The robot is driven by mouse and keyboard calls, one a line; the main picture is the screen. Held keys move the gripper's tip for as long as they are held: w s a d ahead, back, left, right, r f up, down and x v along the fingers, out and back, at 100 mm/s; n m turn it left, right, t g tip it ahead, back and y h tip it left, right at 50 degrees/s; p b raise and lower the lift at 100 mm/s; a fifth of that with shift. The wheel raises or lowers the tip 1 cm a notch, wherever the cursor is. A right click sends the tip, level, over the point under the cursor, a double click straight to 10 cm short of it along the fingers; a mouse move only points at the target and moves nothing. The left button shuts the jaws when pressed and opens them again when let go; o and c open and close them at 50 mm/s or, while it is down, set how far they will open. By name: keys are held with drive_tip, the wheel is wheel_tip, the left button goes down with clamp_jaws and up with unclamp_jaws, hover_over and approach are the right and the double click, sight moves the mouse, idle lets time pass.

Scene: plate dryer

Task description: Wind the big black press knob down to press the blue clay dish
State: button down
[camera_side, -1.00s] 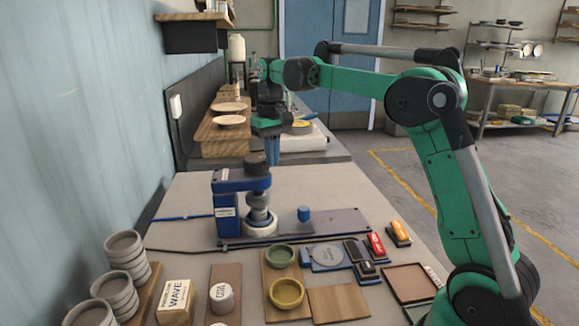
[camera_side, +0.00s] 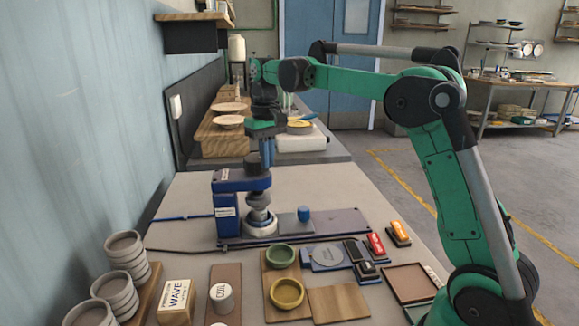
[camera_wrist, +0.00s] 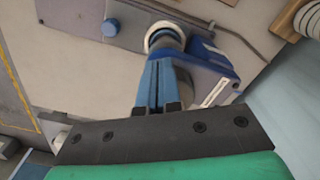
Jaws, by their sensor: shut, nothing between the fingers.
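The press has a blue frame (camera_side: 226,199) and stands on a dark base board, with a grey screw column (camera_side: 258,203) over a round white base (camera_side: 260,228). The black press knob (camera_side: 254,160) sits on top of the frame and is partly covered by my gripper. My gripper (camera_side: 267,163) is shut and empty, its blue fingers pointing down at the knob's right side; I cannot tell whether they touch it. The wrist view shows the shut fingers (camera_wrist: 160,62) in front of the blue frame (camera_wrist: 208,62). I cannot make out the blue clay dish.
A blue peg (camera_side: 304,215) stands on the board right of the press. Green (camera_side: 280,256) and yellow (camera_side: 286,292) bowls, stamps (camera_side: 376,245) and stacked grey cups (camera_side: 124,253) are in front. A wall is on the left.

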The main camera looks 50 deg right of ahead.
drive_tip(key=shift+w+a, duration=0.4)
drive_tip(key=shift+a, duration=0.45)
idle(0.3)
wheel_tip(320, 180, up, 6)
drive_tip(key=shift+s+a, duration=0.25)
drive_tip(key=shift+s, duration=0.05)
idle(0.3)
drive_tip(key=d+f, duration=0.3)
drive_tip(key=f, duration=0.3)
drive_tip(key=shift+s+d, duration=0.25)
drive_tip(key=shift+s, duration=0.05)
idle(0.5)
drive_tip(key=shift+w, duration=0.2)
idle(0.4)
